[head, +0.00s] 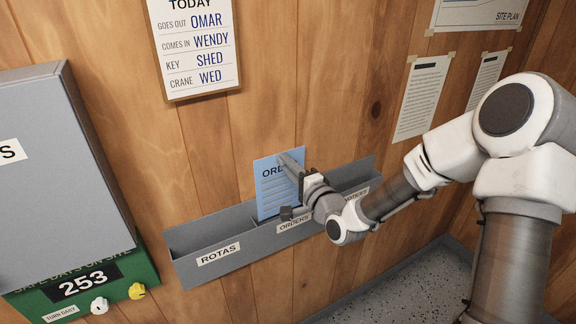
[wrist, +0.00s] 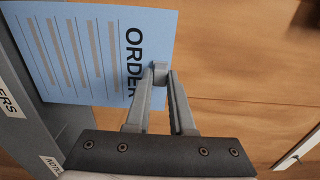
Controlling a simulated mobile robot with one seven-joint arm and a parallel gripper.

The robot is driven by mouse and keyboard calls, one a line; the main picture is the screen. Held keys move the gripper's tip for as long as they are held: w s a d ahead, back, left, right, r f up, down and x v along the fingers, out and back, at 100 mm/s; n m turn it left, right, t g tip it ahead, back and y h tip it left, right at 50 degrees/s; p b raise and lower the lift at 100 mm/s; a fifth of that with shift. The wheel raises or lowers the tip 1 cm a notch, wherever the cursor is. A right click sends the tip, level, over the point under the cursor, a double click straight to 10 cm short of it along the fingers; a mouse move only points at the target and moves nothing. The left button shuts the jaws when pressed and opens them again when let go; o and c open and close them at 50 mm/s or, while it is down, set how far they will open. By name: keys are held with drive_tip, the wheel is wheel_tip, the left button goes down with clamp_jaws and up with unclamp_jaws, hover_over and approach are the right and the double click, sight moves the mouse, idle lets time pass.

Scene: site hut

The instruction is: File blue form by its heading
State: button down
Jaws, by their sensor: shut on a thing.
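The blue form (head: 268,188) has a heading that begins "ORDE"; my gripper covers the rest of it. It is upright at the wall, its lower edge at the middle part of the grey wall rack (head: 205,270). The rack's labels read ROTAS, ORDERS and one partly hidden, ending "TICES". My gripper (head: 290,165) is shut on the form's upper right edge. In the wrist view the form (wrist: 85,50) fills the upper left, with the gripper tips (wrist: 158,75) at its heading edge. I cannot tell how deep the form's lower edge sits in the ORDERS compartment.
A TODAY board (head: 195,45) hangs above the rack. A grey cabinet (head: 60,160) and a green 253 counter board (head: 85,285) with two knobs are at left. Papers (head: 422,97) are pinned at right. The ROTAS compartment looks empty.

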sight(281, 186)
drive_tip(key=shift+f+b, duration=1.45)
drive_tip(key=shift+f, duration=0.05)
drive_tip(key=shift+f+b, duration=1.45)
drive_tip(key=shift+f, duration=0.1)
drive_tip(key=shift+f+b, duration=1.45)
drive_tip(key=shift+f, duration=0.15)
drive_tip(key=c, duration=0.7)
unclamp_jaws()
